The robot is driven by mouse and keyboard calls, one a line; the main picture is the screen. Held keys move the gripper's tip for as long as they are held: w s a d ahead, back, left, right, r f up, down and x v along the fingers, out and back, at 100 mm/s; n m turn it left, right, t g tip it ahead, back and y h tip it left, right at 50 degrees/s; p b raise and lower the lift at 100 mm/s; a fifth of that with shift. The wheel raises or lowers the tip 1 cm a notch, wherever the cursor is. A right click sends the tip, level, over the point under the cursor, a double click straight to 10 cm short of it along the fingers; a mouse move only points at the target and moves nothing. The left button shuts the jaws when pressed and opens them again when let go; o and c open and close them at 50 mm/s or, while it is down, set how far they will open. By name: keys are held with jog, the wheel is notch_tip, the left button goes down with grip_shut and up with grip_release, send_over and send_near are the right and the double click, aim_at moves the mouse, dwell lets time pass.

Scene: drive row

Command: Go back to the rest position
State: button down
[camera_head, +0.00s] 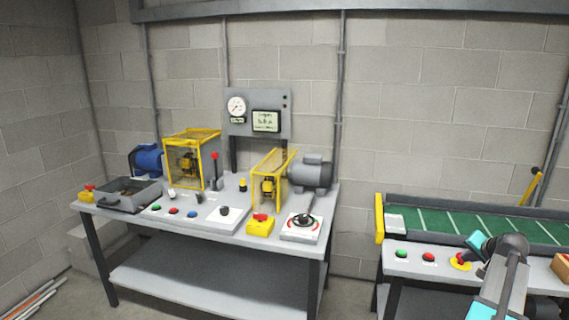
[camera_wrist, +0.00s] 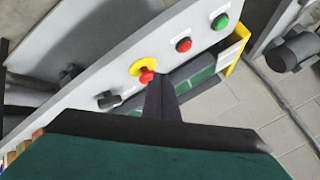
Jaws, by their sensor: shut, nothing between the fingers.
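My gripper (camera_wrist: 160,82) is shut and empty in the wrist view. Its dark fingertips appear beside a red mushroom button (camera_wrist: 147,77) on a yellow ring; I cannot tell whether they touch. In the head view, my arm reaches in from the lower right over the conveyor bench, and the red button with its yellow base (camera_head: 460,263) sits just left of it. The gripper is small and partly lost against the arm there.
A green conveyor belt (camera_head: 455,219) lies behind green (camera_head: 401,253) and red (camera_head: 428,257) buttons. A black knob (camera_wrist: 108,100) is near the mushroom button. Left stands a workbench (camera_head: 228,276) with yellow guards (camera_head: 193,137), a grey motor (camera_head: 311,171) and a lever (camera_head: 215,170).

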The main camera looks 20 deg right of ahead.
jog(key=w+a+f+n+g+y, duration=0.1)
jog(key=w+a+f+n+y, duration=0.15)
jog(key=a+f, duration=0.7)
jog(key=w+a+f+n+g+y, duration=0.15)
jog(key=w+a+f, duration=0.25)
jog(key=a+f, duration=0.55)
jog(key=w+a+f+n+g+y, duration=0.1)
jog(key=w+a+f, duration=0.2)
jog(key=a+f, duration=0.65)
jog(key=s+a+f+n+g, duration=0.1)
jog(key=s+a+f, duration=0.15)
jog(key=a, duration=0.45)
jog(key=s+a+f+n+g+y, duration=0.1)
jog(key=s+a+f+g, duration=0.1)
jog(key=a+f, duration=0.35)
jog(key=s+a+f+n+g, duration=0.1)
jog(key=s+a+f+n, duration=0.1)
jog(key=a, duration=0.7)
jog(key=s+a+f+n+g, duration=0.3)
jog(key=s+a+f, duration=0.2)
jog(key=s+a, duration=0.4)
jog(key=s+a+f+n+g+h, duration=0.1)
jog(key=s+a+f+n+g, duration=0.2)
jog(key=s+a, duration=0.6)
jog(key=s+f, duration=0.2)
jog(key=s, duration=0.3)
jog(key=shift+f, duration=0.3)
jog(key=shift+a, duration=0.1)
